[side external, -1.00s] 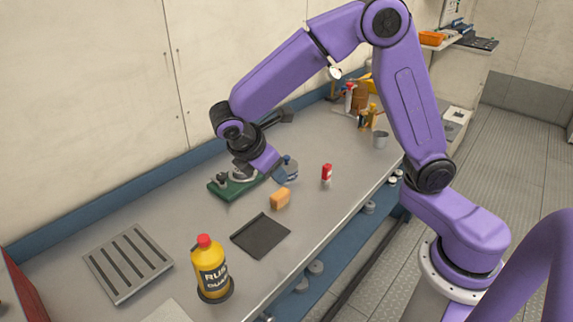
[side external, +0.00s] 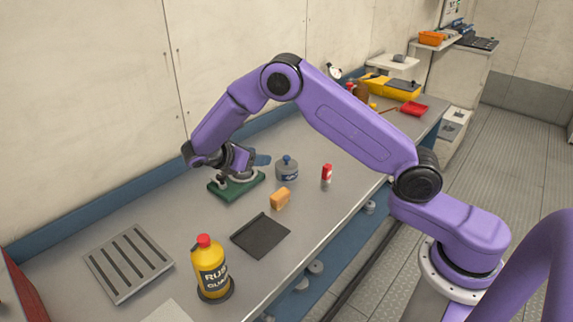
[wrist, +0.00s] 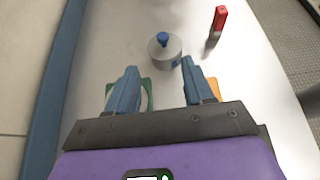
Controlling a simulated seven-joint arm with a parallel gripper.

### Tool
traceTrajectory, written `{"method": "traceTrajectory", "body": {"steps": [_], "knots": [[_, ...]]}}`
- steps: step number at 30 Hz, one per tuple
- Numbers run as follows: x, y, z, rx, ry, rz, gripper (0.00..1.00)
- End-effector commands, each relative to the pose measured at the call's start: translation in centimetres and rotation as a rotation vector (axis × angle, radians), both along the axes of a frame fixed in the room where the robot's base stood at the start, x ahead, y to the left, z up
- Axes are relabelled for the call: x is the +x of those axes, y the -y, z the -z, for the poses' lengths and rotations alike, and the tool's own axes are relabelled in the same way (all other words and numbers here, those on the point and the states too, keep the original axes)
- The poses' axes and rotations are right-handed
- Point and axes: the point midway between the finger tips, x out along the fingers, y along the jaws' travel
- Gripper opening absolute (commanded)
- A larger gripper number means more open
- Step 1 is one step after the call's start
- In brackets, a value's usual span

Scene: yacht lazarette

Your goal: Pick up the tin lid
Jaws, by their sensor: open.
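A grey tin (side external: 287,175) stands upright on the bench, with a lid on it that has a blue knob (side external: 287,160). In the wrist view the lid (wrist: 165,50) shows from above, beyond my fingertips and slightly right of the middle. My gripper (side external: 262,160) is to the left of the tin, above the green board, and is apart from the lid. In the wrist view its two blue fingers (wrist: 158,70) are spread with nothing between them.
A green board (side external: 235,189) with metal fittings lies under my gripper.

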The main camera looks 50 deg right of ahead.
Motion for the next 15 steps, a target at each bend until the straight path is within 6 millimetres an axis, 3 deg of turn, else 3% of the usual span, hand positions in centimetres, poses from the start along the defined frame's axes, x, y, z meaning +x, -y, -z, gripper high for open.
{"method": "traceTrajectory", "body": {"steps": [9,15], "knots": [[-0.1,5.1,2.8,0.0,-0.001,0.002,0.52],[-0.1,6.4,3.5,0.001,-0.001,0.0,0.52]]}}
